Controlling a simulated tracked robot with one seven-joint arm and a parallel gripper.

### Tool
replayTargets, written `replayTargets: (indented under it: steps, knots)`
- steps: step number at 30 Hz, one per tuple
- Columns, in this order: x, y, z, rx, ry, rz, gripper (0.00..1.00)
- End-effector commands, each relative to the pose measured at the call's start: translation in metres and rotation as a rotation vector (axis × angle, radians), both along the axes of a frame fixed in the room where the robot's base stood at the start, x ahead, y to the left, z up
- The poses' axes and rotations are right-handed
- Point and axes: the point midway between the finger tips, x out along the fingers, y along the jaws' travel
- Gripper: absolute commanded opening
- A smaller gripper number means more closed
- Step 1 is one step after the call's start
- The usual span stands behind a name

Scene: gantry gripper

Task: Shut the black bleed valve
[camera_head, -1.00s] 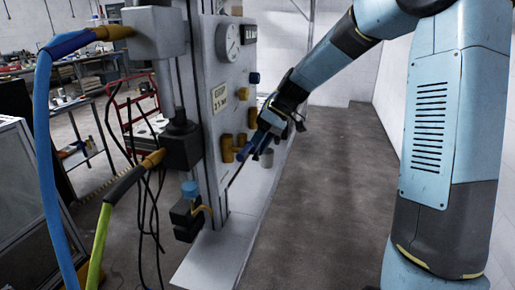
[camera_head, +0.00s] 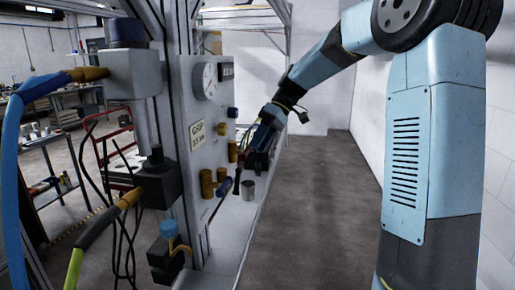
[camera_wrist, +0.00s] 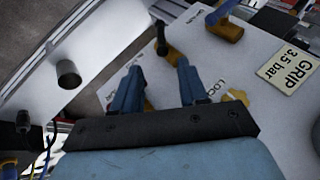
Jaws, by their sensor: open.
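A black handle (camera_wrist: 161,40) stands out from the white panel (camera_wrist: 185,45) in the wrist view, ahead of my gripper. It looks like the bleed valve, but I cannot read its label or tell its setting. My gripper (camera_wrist: 157,85) is open, its two blue fingers apart with nothing between them. The black handle lies beyond the fingertips, apart from them. In the head view my gripper (camera_head: 258,160) is beside the panel's lower right part. There the black valve cannot be told clearly from the dark parts around my gripper.
A brass valve with a blue handle (camera_wrist: 226,28) is near the GRIP sign (camera_wrist: 288,69). A grey cylinder (camera_wrist: 68,74) stands on the white base. A gauge (camera_head: 206,80) and brass fittings (camera_head: 207,184) are on the panel. The aisle floor (camera_head: 315,215) to the right is clear.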

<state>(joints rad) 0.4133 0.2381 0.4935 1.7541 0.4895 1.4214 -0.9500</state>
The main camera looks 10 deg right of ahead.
Motion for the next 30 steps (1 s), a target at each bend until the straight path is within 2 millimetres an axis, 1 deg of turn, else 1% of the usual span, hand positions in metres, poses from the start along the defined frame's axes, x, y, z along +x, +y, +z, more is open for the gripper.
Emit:
replayTargets:
  steps: [5, 6, 11, 14, 19, 25, 30]
  knots:
    - [0.0, 0.0, 0.0, 0.0, 0.0, 0.0, 0.43]
    - [0.0, 0.0, 0.0, 0.0, 0.0, 0.0, 0.41]
    - [-0.004, 0.005, 0.002, -0.016, -0.033, 0.008, 0.26]
    - [-0.014, 0.013, 0.007, -0.046, -0.1, 0.027, 0.16]
    - [-0.037, 0.029, 0.019, -0.12, -0.277, 0.074, 0.0]
    - [-0.066, 0.039, 0.034, -0.204, -0.497, 0.138, 0.0]
    - [-0.089, 0.043, 0.046, -0.267, -0.669, 0.192, 0.0]
